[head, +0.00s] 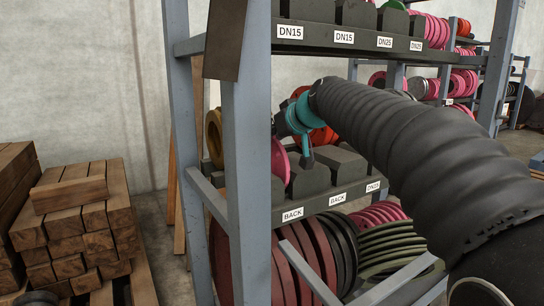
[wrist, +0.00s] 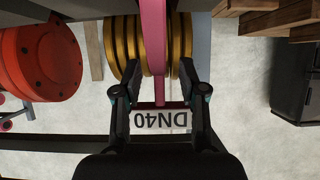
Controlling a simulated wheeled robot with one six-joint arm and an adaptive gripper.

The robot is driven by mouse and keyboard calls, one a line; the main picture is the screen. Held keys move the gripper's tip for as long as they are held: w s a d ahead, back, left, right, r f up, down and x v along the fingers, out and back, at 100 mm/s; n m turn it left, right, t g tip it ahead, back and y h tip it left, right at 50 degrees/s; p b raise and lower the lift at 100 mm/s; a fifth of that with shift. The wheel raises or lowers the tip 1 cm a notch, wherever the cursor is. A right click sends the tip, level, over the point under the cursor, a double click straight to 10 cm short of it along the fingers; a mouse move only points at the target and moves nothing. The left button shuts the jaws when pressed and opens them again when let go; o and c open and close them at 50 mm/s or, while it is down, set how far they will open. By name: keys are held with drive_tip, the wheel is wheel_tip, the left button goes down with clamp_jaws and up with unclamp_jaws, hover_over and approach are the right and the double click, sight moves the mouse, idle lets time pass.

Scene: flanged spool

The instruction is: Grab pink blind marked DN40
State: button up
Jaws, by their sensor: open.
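The pink blind (wrist: 154,38) shows edge-on in the wrist view as a narrow pink upright plate, its lower end between my fingers. My gripper (wrist: 159,75) is open, with one finger on each side of the blind and gaps between. A white label reading DN40 (wrist: 161,118) appears upside down just below the blind. In the head view a pink disc (head: 280,160) stands at the left end of the middle shelf, just beside my gripper (head: 306,160). My arm hides part of the shelf there.
Gold discs (wrist: 125,45) stand close on both sides of the blind. Large red flanges (wrist: 40,60) lie to the left in the wrist view. The blue rack upright (head: 246,170) stands left of my gripper. Stacked timber (head: 75,225) is at far left.

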drive_tip(key=shift+w+a+f, duration=0.15)
drive_tip(key=shift+w, duration=0.1)
clamp_jaws()
drive_tip(key=shift+r, duration=0.25)
